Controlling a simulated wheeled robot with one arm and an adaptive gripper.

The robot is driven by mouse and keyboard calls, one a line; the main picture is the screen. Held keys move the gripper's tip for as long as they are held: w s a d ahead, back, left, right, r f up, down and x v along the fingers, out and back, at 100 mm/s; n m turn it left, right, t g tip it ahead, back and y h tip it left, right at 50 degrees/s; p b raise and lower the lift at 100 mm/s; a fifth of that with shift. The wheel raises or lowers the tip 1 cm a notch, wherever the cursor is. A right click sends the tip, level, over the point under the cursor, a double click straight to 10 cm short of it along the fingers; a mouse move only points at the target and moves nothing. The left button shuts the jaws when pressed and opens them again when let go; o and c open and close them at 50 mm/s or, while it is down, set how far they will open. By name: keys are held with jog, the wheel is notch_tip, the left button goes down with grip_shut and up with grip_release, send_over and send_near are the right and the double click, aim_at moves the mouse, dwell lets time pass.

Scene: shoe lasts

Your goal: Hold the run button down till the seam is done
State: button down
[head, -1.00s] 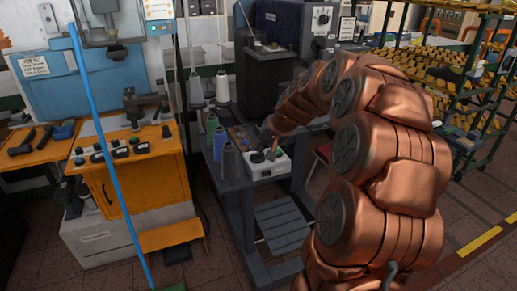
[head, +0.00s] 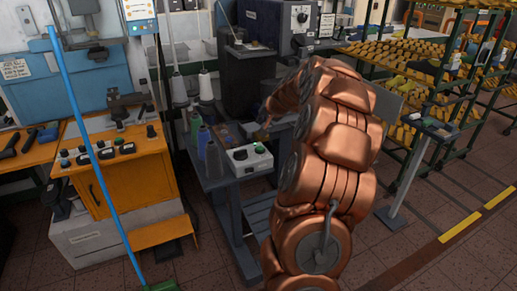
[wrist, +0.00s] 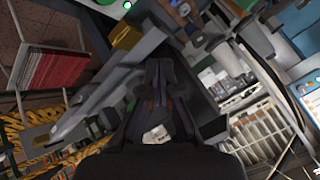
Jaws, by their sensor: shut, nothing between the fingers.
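A white control box (head: 248,160) sits on the front end of the grey sewing bench in the head view. It has a dark knob (head: 240,155) and a green button (head: 261,147) on top. Which of these is the run button I cannot tell. My gripper (head: 263,118) is behind and above the box, apart from it, near the machine on the bench. In the wrist view my gripper (wrist: 161,98) shows dark fingers close together with nothing held. The box is not clearly seen there. No seam can be made out.
Thread cones (head: 203,143) stand left of the box. An orange cabinet (head: 125,185) with several knobs is further left, crossed by a blue pole (head: 95,160). Racks of yellow shoe lasts (head: 425,75) stand at right, behind a grey stand (head: 410,175).

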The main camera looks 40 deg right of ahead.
aim_at(261, 148)
jog(key=shift+f, duration=0.1)
jog(key=shift+f+b, duration=2.2)
jog(key=shift+f, duration=2.1)
jog(key=shift+f, duration=0.1)
jog(key=shift+f+b, duration=0.35)
jog(key=shift+b, duration=0.05)
jog(key=shift+f+b, duration=0.4)
jog(key=shift+f, duration=0.1)
jog(key=shift+r, duration=0.15)
dwell(0.7)
jog(key=shift+r+p, duration=0.4)
jog(key=shift+r, duration=0.4)
jog(key=shift+r+p, duration=1.05)
jog(key=shift+r, duration=1.45)
